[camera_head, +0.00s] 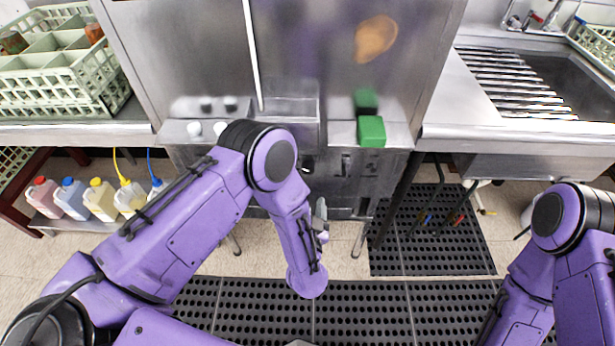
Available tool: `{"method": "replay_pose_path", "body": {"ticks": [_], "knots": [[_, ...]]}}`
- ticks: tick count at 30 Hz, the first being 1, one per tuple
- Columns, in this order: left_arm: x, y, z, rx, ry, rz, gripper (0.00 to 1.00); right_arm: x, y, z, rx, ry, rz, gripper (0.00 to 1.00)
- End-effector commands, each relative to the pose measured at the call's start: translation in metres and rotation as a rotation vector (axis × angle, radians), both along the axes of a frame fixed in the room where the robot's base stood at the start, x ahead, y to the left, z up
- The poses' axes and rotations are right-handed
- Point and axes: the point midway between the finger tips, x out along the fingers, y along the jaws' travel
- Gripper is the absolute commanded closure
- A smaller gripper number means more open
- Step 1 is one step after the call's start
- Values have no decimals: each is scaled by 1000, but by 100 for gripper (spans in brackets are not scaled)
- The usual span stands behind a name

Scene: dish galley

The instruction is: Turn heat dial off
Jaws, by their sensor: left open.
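The steel dish machine (185,60) stands straight ahead. A small dark fitting (307,165) shows on the lower front panel beside my left elbow. No marking is readable, so I cannot tell which part is the heat dial. My left gripper (321,214) shows only in small part beside my left forearm, below the machine's front and apart from the ledge. It is open and appears empty. My right arm is at the lower right, its gripper out of sight.
A pale green dish rack (55,85) stands on the left counter, with several coloured jugs (100,199) on a shelf below. A sink (545,80) with a ribbed drainboard is at the right.

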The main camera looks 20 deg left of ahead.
Motion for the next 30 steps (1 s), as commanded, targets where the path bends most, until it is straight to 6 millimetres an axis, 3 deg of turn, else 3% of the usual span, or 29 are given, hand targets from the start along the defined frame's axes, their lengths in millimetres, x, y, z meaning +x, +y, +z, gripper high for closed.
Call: {"method": "replay_pose_path", "body": {"ticks": [12, 23, 24, 29, 30], "knots": [[80, 26, 2, -1, 1, 4, 34, 0, 0, 15, 0, 0, 0, 57], [92, 29, 0, 1, 4, 1, 34, 0, 0, 16, 0, 0, 0, 57], [92, 29, 0, 1, 4, 1, 37, 0, 0, 16, 0, 0, 0, 57], [92, 29, 0, 1, 4, 1, 89, 0, 0, 16, 0, 0, 0, 57], [92, 29, 0, 1, 4, 1, 89, 0, 0, 16, 0, 0, 0, 57]]}}
